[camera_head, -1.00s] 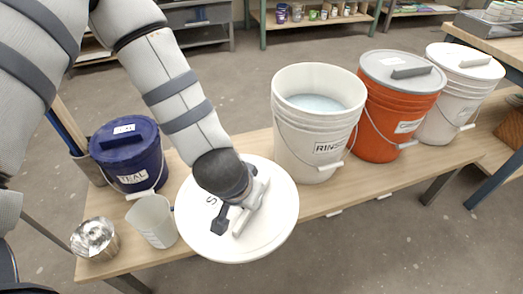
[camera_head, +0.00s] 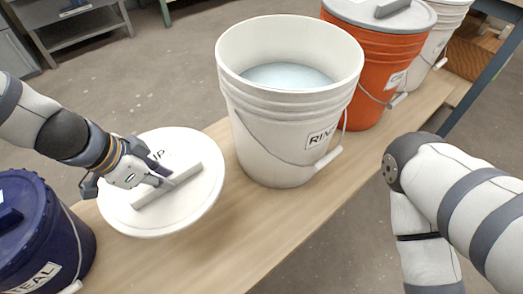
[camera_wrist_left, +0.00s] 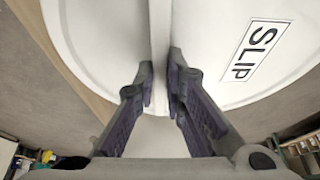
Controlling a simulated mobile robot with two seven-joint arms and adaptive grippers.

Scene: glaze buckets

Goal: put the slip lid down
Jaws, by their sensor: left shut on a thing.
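The slip lid (camera_head: 203,203) is a round white disc with a raised bar handle. Its SLIP label (camera_wrist_left: 256,51) shows in the left wrist view. My left gripper (camera_head: 152,180) is shut on the handle, and the left wrist view shows one finger (camera_wrist_left: 160,72) on each side of the bar. In the head view the lid appears between the blue TEAL bucket and the white RINSE bucket, covering part of the bench (camera_head: 215,248) and its back edge. I cannot tell whether it touches the bench. My right gripper is out of view; only the right arm shows.
The RINSE bucket (camera_head: 275,130), open and holding pale liquid, stands right of the lid. The lidded TEAL bucket (camera_head: 40,235) stands at the lower left. An orange bucket (camera_head: 372,65) and another white bucket (camera_head: 432,45) stand farther right. Bare bench shows in front of the lid.

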